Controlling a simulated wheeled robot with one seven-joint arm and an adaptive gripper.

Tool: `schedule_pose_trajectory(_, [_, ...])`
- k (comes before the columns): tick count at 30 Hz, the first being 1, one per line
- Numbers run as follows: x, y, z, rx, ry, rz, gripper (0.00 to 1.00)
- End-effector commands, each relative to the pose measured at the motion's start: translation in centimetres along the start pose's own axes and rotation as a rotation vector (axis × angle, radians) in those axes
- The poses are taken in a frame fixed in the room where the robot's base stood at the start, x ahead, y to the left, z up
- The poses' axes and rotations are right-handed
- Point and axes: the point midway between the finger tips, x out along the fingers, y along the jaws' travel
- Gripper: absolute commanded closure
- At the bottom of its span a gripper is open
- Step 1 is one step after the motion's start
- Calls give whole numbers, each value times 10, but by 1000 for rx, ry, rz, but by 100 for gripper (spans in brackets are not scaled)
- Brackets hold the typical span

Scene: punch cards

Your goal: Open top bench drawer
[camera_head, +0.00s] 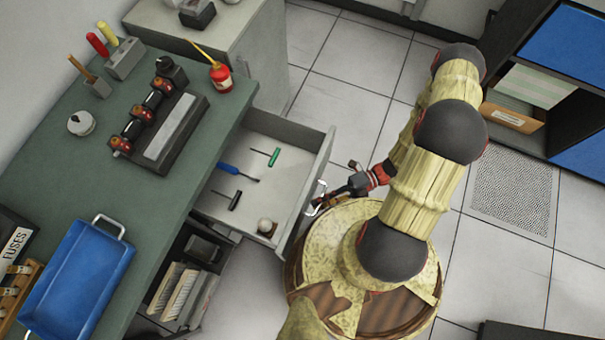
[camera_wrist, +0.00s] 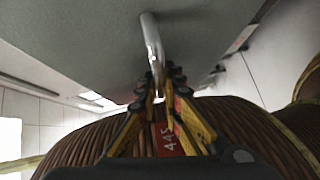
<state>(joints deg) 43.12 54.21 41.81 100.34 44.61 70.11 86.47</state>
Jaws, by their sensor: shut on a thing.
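The top bench drawer (camera_head: 293,193) is pulled well out from the green-topped bench (camera_head: 185,182). Inside it lie a green-handled T-shaped tool (camera_head: 272,156), a blue-handled screwdriver (camera_head: 230,169), a dark T-shaped tool (camera_head: 234,200) and a small round object (camera_head: 266,227). My gripper (camera_head: 325,203) is at the drawer's front, shut on its metal handle (camera_head: 318,191). In the wrist view the fingers (camera_wrist: 158,88) close around the lower end of the silver handle (camera_wrist: 152,42). The exact finger contact is partly hidden.
On the bench are a blue tray (camera_head: 75,280), a dark device with red-brown parts (camera_head: 155,125), a red oil can (camera_head: 221,78) and a tool holder (camera_head: 125,58). Below the drawer is an open shelf (camera_head: 180,290). Tiled floor (camera_head: 345,100) lies clear behind the drawer. A shelf unit (camera_head: 575,90) stands right.

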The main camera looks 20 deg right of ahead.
Motion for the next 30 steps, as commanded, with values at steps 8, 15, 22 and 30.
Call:
schedule_pose_trajectory(8, [-21, -5, -19, 0, -1, 0, 100])
schedule_pose_trajectory(15, [-24, -7, -23, 1, -1, 0, 100])
schedule_pose_trajectory(22, [-24, -7, -22, 1, -1, -1, 100])
schedule_pose_trajectory(30, [-24, -7, -23, 0, 0, -1, 78])
